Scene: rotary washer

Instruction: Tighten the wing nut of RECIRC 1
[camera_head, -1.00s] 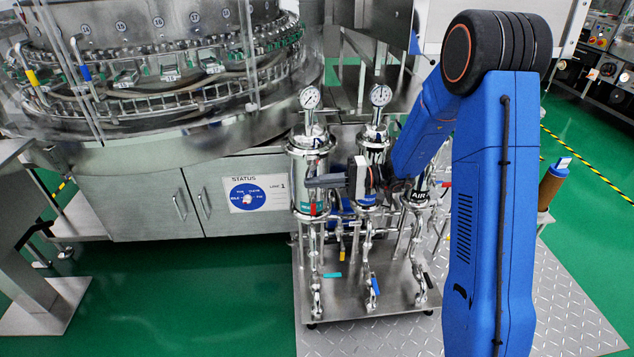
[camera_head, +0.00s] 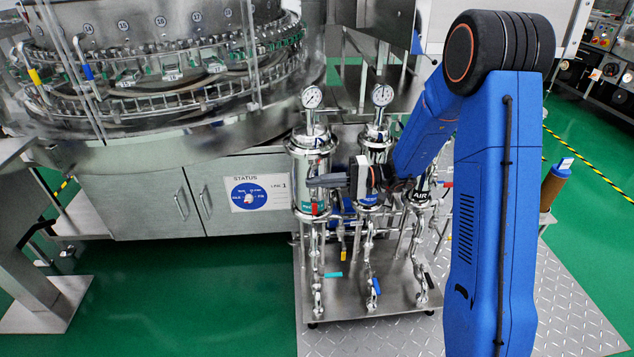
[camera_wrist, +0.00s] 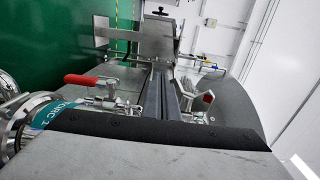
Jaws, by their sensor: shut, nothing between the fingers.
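The left filter housing (camera_head: 311,160) is a shiny steel cylinder with a gauge on top and a teal label near its base. A red handle (camera_wrist: 88,80) with metal fittings lies left of the fingers. I cannot pick out the wing nut clearly.
A middle housing (camera_head: 372,145) and a right one labelled AIR (camera_head: 421,195) stand close beside the left one on a steel skid (camera_head: 345,308). The rotary washer (camera_head: 150,110) and its cabinet are behind and left. Green floor lies open at front left.

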